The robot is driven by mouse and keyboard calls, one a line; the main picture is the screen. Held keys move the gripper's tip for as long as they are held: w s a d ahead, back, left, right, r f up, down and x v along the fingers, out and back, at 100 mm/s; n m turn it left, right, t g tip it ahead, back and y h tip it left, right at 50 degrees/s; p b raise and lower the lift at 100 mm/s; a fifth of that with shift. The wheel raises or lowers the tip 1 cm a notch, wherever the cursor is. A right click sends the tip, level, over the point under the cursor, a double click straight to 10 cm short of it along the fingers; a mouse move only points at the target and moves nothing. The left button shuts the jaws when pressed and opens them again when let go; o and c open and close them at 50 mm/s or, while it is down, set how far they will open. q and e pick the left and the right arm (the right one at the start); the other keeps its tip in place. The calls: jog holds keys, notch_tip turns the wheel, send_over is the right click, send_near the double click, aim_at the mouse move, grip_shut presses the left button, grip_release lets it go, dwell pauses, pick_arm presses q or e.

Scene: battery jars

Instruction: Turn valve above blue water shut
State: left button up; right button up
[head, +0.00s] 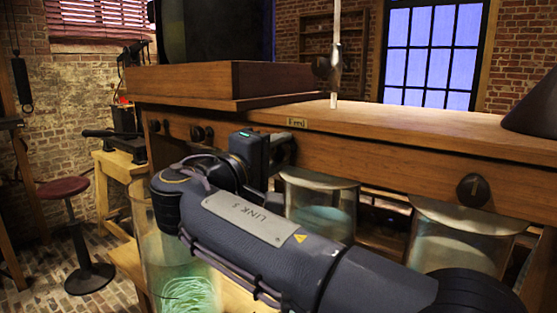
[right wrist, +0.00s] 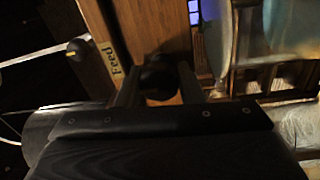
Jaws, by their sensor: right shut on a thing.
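My right gripper (head: 281,150) reaches the front edge of the wooden bench, just below a small label. In the right wrist view its two fingers (right wrist: 160,88) are closed on a dark round valve knob (right wrist: 158,72), next to the "Feed" label (right wrist: 113,72). In the head view my gripper mostly hides this knob. A glass jar with blue-green water (head: 320,212) stands under the bench, just right of and below the gripper. My left gripper is not in view.
More dark knobs sit along the bench front, at left (head: 198,133) and right (head: 473,190). A jar with greenish strands (head: 187,290) stands at lower left, partly behind my arm. Another jar (head: 460,238) stands at right. A red stool (head: 62,188) is far left.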

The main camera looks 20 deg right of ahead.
jog(key=shift+f+m, duration=0.1)
jog(key=shift+m, duration=0.2)
jog(key=o, duration=1)
